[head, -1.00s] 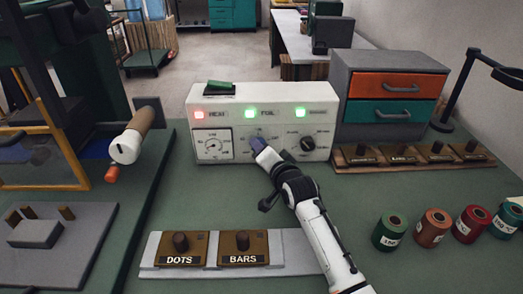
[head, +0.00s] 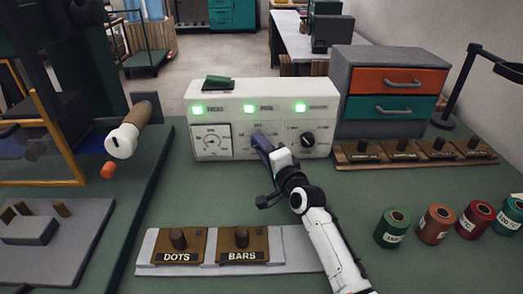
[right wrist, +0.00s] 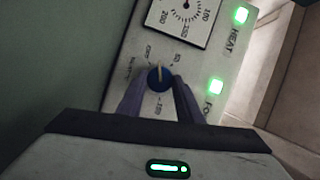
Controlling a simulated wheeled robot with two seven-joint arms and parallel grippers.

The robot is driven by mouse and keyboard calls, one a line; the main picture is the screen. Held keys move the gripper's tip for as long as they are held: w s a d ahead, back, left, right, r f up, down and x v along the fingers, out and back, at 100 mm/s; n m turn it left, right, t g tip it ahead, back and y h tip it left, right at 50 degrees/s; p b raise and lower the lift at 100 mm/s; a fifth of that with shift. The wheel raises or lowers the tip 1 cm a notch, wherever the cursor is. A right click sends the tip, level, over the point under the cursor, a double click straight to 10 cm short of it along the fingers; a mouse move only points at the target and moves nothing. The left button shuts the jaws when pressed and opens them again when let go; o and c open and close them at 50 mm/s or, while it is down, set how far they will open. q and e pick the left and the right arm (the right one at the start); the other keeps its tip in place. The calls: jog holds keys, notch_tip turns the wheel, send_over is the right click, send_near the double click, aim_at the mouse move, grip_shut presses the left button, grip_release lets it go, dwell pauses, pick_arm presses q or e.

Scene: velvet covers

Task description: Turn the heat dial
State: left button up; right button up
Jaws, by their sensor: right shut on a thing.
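The white control box (head: 225,103) stands at the back of the green table. The line points toward the top of the picture. My right gripper (head: 258,140) reaches the box front, its two dark fingers (right wrist: 160,92) on either side of the knob, shut on it. In the head view the fingers hide the knob. A square gauge (head: 211,139) sits left of it. My left gripper is not in view.
Three green lamps glow along the box, the leftmost (head: 197,109) labelled HEAT in the wrist view. A black knob (head: 307,139) is right of my gripper. DOTS (head: 178,246) and BARS (head: 242,245) blocks lie in front. Several spools (head: 436,226) stand at right.

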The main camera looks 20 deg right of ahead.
jog(key=shift+f+m+t+b, duration=0.1)
jog(key=shift+m+t+b, duration=0.3)
jog(key=shift+m+b, duration=0.3)
jog(key=o, duration=1)
jog(key=shift+o, duration=0.2)
jog(key=s, duration=0.7)
jog(key=s+d+p, duration=0.1)
jog(key=s, duration=0.2)
jog(key=shift+s+d, duration=0.1)
jog(key=shift+s, duration=0.05)
